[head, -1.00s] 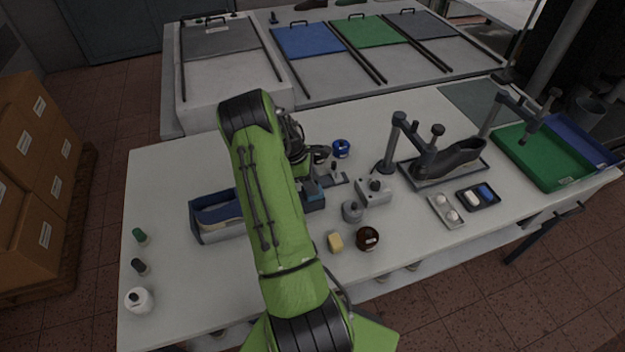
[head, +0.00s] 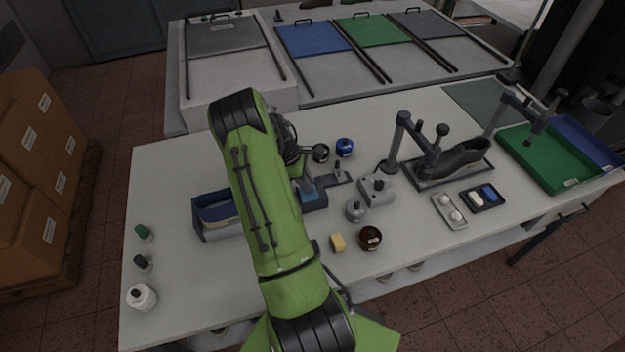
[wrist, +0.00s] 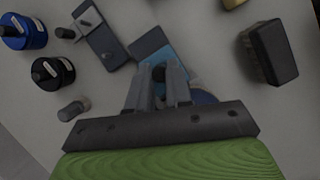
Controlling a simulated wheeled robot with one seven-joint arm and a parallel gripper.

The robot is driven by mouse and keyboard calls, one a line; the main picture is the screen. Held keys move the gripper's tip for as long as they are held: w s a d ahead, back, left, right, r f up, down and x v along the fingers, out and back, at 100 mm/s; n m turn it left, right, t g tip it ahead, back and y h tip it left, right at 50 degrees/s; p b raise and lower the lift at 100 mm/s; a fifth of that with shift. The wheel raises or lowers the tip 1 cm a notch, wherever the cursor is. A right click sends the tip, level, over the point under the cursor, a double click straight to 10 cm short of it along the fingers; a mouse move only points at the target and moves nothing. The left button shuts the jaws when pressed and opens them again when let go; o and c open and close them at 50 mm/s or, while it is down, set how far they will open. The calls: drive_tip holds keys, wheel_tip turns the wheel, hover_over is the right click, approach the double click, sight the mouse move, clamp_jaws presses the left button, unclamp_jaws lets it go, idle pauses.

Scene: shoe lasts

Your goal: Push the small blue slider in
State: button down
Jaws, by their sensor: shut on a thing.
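The small blue slider (wrist: 158,49) shows in the wrist view just beyond my fingertips, with a darker blue-grey top part and a lighter blue face. My gripper (wrist: 158,78) is shut on a small dark knob there, which looks like part of the slider. The fingers hide most of the knob.
A dark plate with small knobs (wrist: 98,35) lies close beside the slider. Blue (wrist: 22,32) and black (wrist: 52,73) round jars stand to its left. A dark brush-like block (wrist: 270,52) lies on the right.

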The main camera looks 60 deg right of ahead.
drive_tip(key=c, duration=1)
unclamp_jaws()
drive_tip(key=shift+w+a, duration=0.15)
drive_tip(key=shift+c, duration=0.2)
drive_tip(key=v, duration=1.5)
drive_tip(key=shift+r, duration=0.4)
drive_tip(key=shift+w, duration=0.1)
